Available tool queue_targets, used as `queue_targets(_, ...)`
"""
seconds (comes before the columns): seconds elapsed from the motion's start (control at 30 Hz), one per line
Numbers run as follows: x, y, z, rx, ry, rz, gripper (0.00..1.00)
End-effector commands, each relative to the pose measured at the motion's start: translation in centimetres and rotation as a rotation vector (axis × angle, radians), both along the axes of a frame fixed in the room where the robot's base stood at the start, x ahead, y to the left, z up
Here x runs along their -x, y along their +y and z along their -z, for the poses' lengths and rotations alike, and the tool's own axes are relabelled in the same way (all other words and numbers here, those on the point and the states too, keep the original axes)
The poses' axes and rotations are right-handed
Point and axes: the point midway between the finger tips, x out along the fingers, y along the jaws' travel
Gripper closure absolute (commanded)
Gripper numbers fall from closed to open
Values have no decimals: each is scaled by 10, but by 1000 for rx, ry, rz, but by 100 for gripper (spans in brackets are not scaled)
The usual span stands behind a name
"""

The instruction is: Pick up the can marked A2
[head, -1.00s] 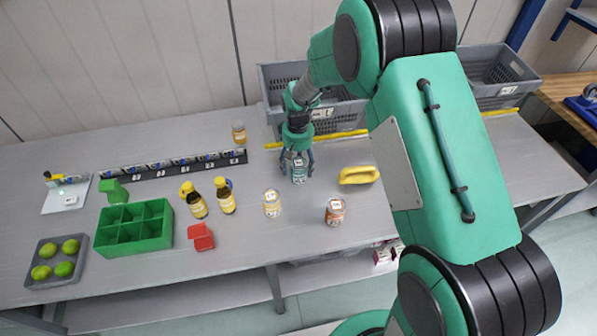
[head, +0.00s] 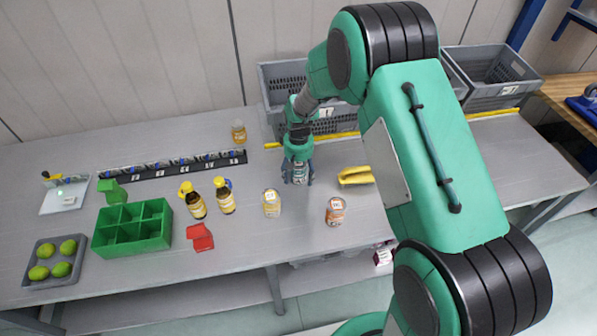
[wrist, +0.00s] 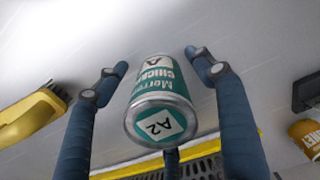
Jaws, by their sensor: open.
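The can marked A2 (wrist: 157,100) is teal and white with a metal rim. In the wrist view its A2 label faces the camera, and it sits between the spread fingers of my gripper (wrist: 155,70). Gaps show between the can and the left and right fingers. In the head view my gripper (head: 298,178) points down over the can (head: 299,173), which is mostly hidden by the fingers. The can stands on the grey table (head: 250,265).
Two labelled jars (head: 271,203) (head: 335,211) stand in front, and a yellow object (head: 356,176) lies to the right. Grey crates (head: 281,88) stand behind. Left are yellow-capped bottles (head: 225,197), a green divided box (head: 133,240) and a dark rail (head: 180,166).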

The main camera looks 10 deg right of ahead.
Motion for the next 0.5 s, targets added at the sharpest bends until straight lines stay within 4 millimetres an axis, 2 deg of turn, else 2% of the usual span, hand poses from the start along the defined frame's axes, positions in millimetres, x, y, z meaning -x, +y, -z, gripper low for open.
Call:
queue_targets(0.2,0,0,0,0,0,0,32)
queue_targets(0.5,0,0,0,0,0,0,92)
